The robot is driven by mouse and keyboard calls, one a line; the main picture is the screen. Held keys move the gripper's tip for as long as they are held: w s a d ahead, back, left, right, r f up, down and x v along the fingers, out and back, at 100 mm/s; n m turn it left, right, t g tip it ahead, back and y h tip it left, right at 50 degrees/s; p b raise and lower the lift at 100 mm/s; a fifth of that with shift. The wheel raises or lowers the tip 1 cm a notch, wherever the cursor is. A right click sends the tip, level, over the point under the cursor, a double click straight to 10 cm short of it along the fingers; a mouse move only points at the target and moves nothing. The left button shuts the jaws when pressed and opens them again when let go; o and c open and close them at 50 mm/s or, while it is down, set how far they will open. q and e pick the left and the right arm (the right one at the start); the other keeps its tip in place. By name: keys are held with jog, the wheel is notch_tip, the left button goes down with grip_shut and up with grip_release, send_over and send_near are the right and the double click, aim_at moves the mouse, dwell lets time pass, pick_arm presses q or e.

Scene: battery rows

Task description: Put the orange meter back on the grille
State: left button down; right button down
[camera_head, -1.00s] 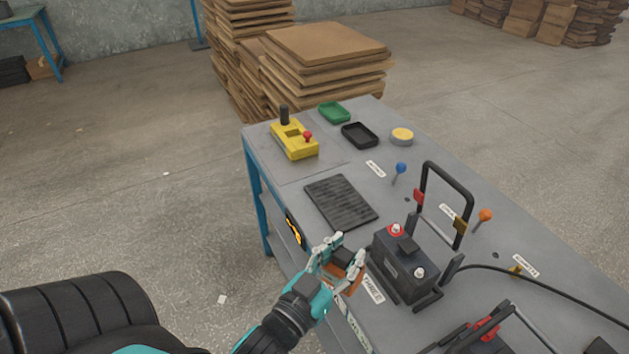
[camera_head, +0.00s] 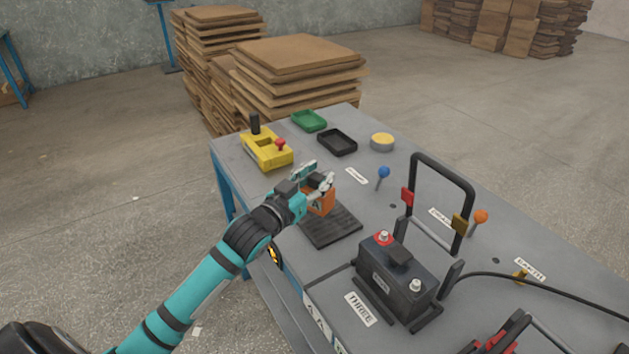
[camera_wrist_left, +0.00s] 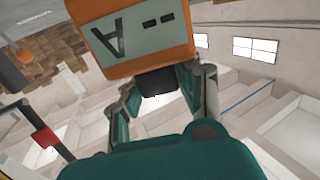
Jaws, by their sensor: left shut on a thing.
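The orange meter (camera_head: 321,201) is in the fingers of my left gripper (camera_head: 318,181), which is shut on it. In the left wrist view the meter (camera_wrist_left: 130,65) fills the top middle, showing a pale face with a dark letter A and dashes. The dark ribbed grille (camera_head: 332,229) lies on the table. The meter is over the grille's far left part; whether it touches the grille I cannot tell. My right gripper is not in view.
A battery (camera_head: 396,271) with a raised black frame stands right of the grille. A yellow box (camera_head: 266,152), green tray (camera_head: 309,120), black tray (camera_head: 337,142) and yellow disc (camera_head: 382,141) lie farther back. A blue-knobbed lever (camera_head: 383,173) stands right of the gripper.

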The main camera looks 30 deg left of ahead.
pick_arm(q)
jog(key=shift+w+a+f, duration=0.65)
jog(key=shift+w+f, duration=0.3)
jog(key=shift+f, duration=0.05)
jog(key=shift+w+a+f, duration=0.65)
jog(key=shift+w+f, duration=0.25)
jog(key=shift+f, duration=0.05)
jog(key=c, duration=0.9)
grip_release()
jog(key=shift+f, duration=0.15)
jog(key=shift+s, duration=0.1)
jog(key=s, duration=0.4)
jog(key=s+a, duration=0.1)
jog(key=s, duration=0.6)
jog(key=shift+s+a, duration=0.35)
jog(key=shift+s, duration=0.05)
